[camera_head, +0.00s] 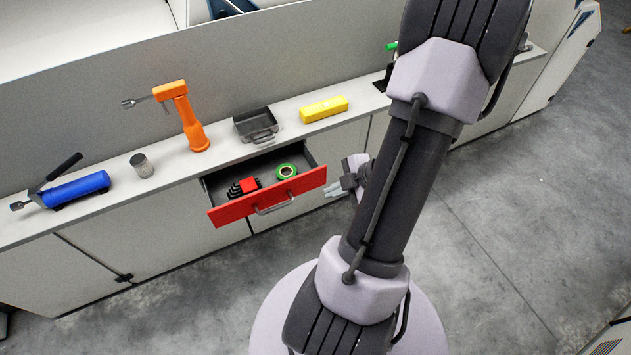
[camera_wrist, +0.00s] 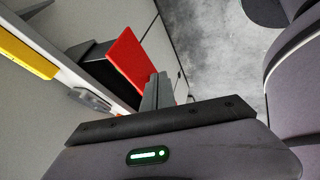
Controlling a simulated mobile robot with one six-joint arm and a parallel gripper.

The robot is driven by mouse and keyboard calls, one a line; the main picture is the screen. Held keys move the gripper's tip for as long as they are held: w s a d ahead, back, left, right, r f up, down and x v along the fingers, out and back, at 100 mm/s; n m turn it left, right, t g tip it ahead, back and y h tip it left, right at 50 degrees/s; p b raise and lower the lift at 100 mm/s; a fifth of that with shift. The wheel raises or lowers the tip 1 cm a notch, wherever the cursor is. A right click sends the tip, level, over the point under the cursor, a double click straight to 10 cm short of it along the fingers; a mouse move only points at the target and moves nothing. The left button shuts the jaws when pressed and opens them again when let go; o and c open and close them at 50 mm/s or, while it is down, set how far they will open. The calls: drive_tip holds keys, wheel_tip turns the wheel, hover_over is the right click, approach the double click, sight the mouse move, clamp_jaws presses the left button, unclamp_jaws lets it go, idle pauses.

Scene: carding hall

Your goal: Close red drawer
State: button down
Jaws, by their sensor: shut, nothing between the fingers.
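The red drawer (camera_head: 237,208) is pulled out from the white cabinet below the counter. Its red front has a grey handle (camera_head: 275,207). Inside lie a green ring-shaped roll (camera_head: 287,171) and a red and black item (camera_head: 247,186). My gripper (camera_head: 338,189) is just right of the drawer front's right end, with a small part hidden by my arm. In the wrist view the drawer's red front (camera_wrist: 132,60) is beside my shut, empty gripper (camera_wrist: 157,82). I cannot tell whether they touch.
On the counter (camera_head: 95,211) stand a blue tool (camera_head: 77,189), a grey cylinder (camera_head: 142,165), an orange drill-like tool (camera_head: 188,117), a grey open case (camera_head: 256,124) and a yellow box (camera_head: 323,109). The concrete floor in front of the cabinet (camera_head: 500,210) is clear at right.

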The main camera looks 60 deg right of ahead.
drive_tip(key=w+f+b, duration=0.1)
drive_tip(key=w+f, duration=0.1)
drive_tip(key=w+d+f+b, duration=0.1)
drive_tip(key=w+f+b, duration=0.1)
drive_tip(key=w, duration=0.1)
drive_tip(key=w+f+b, duration=0.2)
drive_tip(key=shift+w+d, duration=0.25)
drive_tip(key=shift+w, duration=0.15)
